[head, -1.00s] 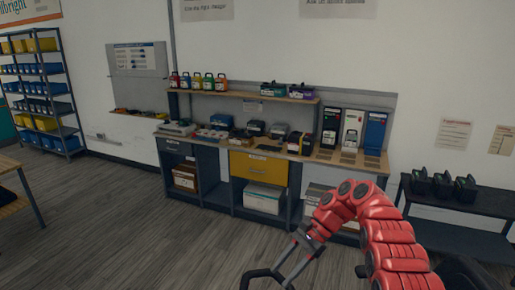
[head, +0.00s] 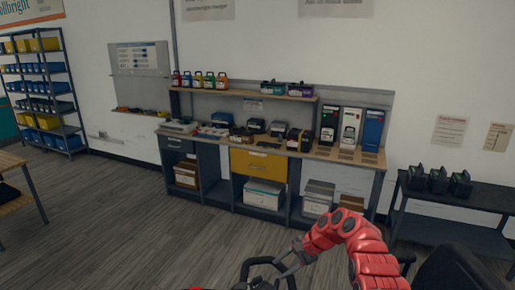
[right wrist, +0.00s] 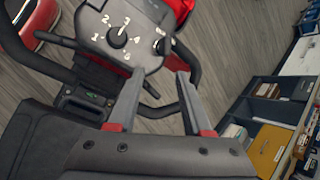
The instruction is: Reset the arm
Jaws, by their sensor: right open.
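My right arm comes in from the lower right in the head view, red and bent. Its gripper (head: 279,268) points down and left at the bottom edge, close to a black looped handlebar (head: 254,263). In the right wrist view my right gripper (right wrist: 158,78) is open, its two grey fingers apart with nothing held between them. Just beyond the fingertips is a grey control panel (right wrist: 112,52) with a numbered dial (right wrist: 117,38) and black handlebars around it. I cannot tell whether a finger touches it. My left gripper is out of view.
A workbench (head: 330,153) with a yellow drawer (head: 260,163) and several devices stands along the back wall. A dark low table (head: 455,196) with black items is on the right. Shelving (head: 70,105) is far left. The wooden floor (head: 120,220) between is clear.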

